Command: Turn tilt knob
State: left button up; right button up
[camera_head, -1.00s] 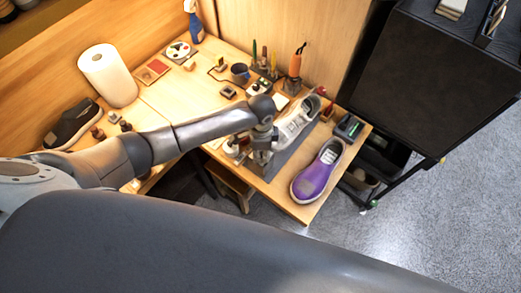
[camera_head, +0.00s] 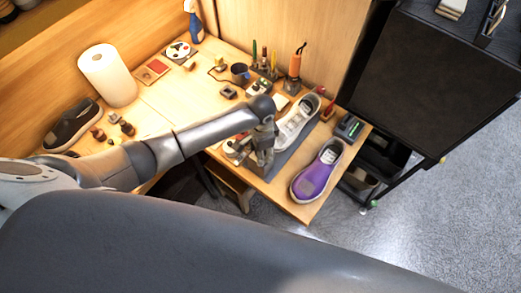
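My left arm reaches in from the left, and its gripper (camera_head: 262,165) points down at the near left end of a dark grey stand (camera_head: 284,158). The fingers are small and partly hidden, so I cannot tell whether they are open or shut. A white-grey sneaker (camera_head: 295,124) rests on the stand, just right of the gripper. I cannot make out the tilt knob; the gripper and wrist cover that end of the stand. A purple sneaker (camera_head: 313,178) lies on the table to the right of the stand. My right gripper is not in view.
A black cabinet (camera_head: 440,70) stands at right. The table's front edge is close to the gripper.

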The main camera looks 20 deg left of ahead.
pick_arm(q)
jog(key=m, duration=0.3)
jog(key=shift+m, duration=0.4)
jog(key=m, duration=0.7)
jog(key=shift+a, duration=0.1)
jog(key=m, duration=1)
jog(key=shift+b, duration=0.3)
jog(key=m+b, duration=0.1)
jog(key=m, duration=0.5)
jog(key=shift+m, duration=0.4)
